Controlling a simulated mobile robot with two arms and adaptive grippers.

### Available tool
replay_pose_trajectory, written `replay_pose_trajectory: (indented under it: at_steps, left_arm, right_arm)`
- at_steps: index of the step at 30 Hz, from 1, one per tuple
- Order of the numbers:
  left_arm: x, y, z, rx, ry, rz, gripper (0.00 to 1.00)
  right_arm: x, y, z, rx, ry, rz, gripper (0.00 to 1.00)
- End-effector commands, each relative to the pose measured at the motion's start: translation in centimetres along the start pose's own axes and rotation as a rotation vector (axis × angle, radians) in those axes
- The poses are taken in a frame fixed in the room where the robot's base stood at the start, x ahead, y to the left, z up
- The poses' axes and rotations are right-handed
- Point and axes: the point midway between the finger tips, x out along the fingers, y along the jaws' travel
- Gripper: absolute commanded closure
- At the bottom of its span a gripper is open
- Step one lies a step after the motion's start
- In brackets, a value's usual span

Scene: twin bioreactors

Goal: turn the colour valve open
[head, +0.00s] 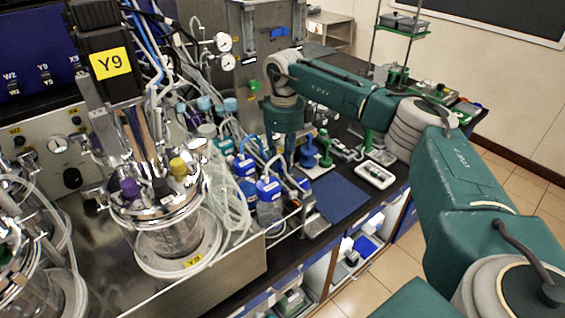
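My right arm comes in from the right, and its gripper (281,158) points down over the bench behind the blue-capped bottles. Its fingertips are small and partly lost among bottles and tubing, so I cannot tell whether they are open or shut. Just right of it, a blue fitting (310,154) and a green fitting (324,148) stand upright on a white base (317,170). They look like valve or stand parts, but I cannot tell for sure which thing is the colour valve. I see no clear contact between gripper and fittings. My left gripper is not in view.
A glass bioreactor vessel (170,240) labelled Y9 stands at the left with hoses around it. Bottles with blue caps (268,189) crowd the middle. A blue mat (338,198) lies clear near the bench's front edge.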

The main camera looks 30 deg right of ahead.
Motion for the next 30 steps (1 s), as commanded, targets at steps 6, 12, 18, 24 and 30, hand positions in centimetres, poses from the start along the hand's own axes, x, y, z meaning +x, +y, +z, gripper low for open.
replay_pose_trajectory:
  at_steps: [6,12,18,24,30]
  left_arm:
    - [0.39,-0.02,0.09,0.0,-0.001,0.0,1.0]
    - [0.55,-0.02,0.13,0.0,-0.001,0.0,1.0]
    - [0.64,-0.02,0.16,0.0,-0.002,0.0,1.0]
    - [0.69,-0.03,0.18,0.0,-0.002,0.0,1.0]
    - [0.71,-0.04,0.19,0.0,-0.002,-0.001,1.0]
  right_arm:
    - [0.47,-0.15,-0.54,-0.202,0.017,0.004,1.0]
    - [0.41,-0.29,-0.53,-0.379,0.017,0.005,1.0]
    - [0.36,-0.42,-0.52,-0.524,0.017,0.005,1.0]
    - [0.31,-0.54,-0.5,-0.623,0.017,0.005,1.0]
    - [0.26,-0.63,-0.49,-0.673,0.016,0.003,1.0]
